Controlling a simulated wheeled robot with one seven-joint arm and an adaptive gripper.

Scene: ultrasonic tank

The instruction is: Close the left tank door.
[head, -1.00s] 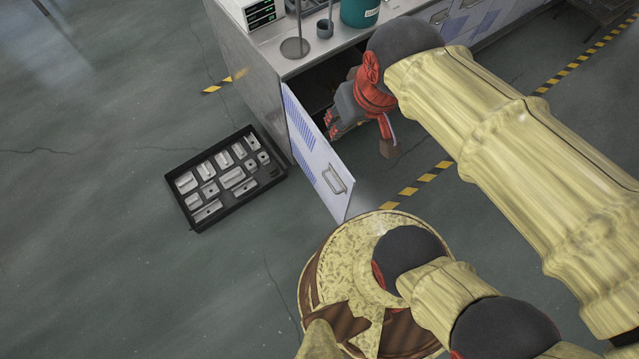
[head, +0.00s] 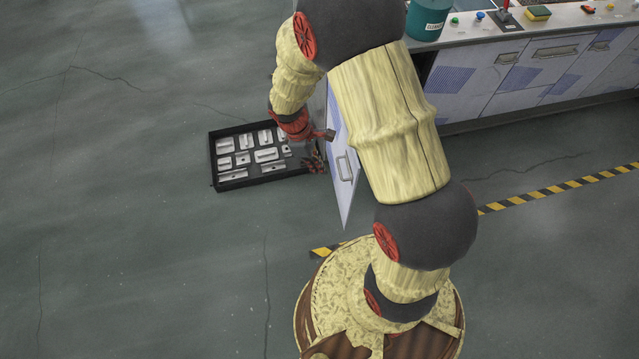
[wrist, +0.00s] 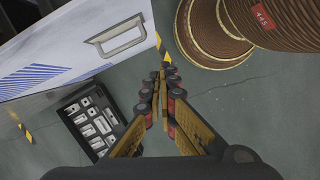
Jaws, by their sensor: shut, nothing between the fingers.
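The left tank door (head: 343,165) is a pale panel with blue vent stripes and a metal handle. It stands open, swung out from the tank cabinet. In the wrist view the door (wrist: 85,55) fills the upper left, with its handle (wrist: 115,36) near the top. My gripper (head: 316,166) is on the door's left side, close to its free part, above the black tray. In the wrist view my gripper's fingers (wrist: 162,80) are together and empty, just below the door's edge. I cannot tell whether they touch the door. My arm hides the door's hinge side and the opening.
A black tray (head: 214,165) of metal parts lies on the floor left of the door. The cabinet's other doors (head: 515,80) are shut. A green container (head: 428,18) and small items stand on the counter. The floor in front is mostly clear, with striped tape (head: 550,190).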

